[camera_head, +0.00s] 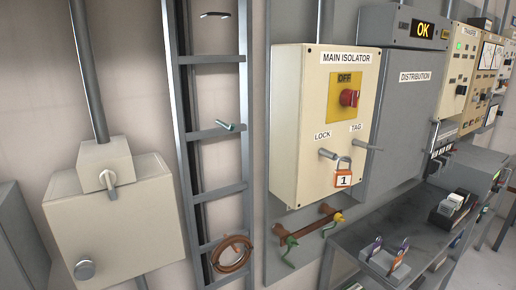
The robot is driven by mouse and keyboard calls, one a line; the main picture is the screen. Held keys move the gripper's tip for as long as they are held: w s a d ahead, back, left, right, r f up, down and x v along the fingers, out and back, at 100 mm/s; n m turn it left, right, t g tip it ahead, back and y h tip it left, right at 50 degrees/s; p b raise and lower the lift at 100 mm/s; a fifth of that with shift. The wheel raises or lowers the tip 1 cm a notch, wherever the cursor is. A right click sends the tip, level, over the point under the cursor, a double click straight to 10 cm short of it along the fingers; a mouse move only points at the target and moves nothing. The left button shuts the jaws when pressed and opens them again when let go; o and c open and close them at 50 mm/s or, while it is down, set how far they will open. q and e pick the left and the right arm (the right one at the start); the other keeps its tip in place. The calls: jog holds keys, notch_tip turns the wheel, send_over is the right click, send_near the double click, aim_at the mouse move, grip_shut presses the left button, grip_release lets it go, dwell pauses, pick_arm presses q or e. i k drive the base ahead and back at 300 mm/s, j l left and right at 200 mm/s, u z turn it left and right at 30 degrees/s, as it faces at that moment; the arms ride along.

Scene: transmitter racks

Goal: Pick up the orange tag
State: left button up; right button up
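No clearly separate orange tag can be made out. An orange padlock (343,178) with a white face marked 1 hangs by its shackle at the LOCK and TAG pegs on the cream main isolator box (300,120). The TAG peg (367,146) sticks out to the right; the LOCK peg (328,154) is at its left. On the grey bench (425,212) below right, a small holder (385,262) carries upright pieces with purple, white and some orange; they are too small to tell apart. Neither of my grippers is in view.
The isolator's red switch (349,98) sits under an OFF sign. A brown bar (308,228) with green and yellow ends is below the box. A cable ladder (215,135) with a brown coil (231,254) stands left.

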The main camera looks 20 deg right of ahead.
aim_at(396, 264)
jog(key=z, duration=1.6)
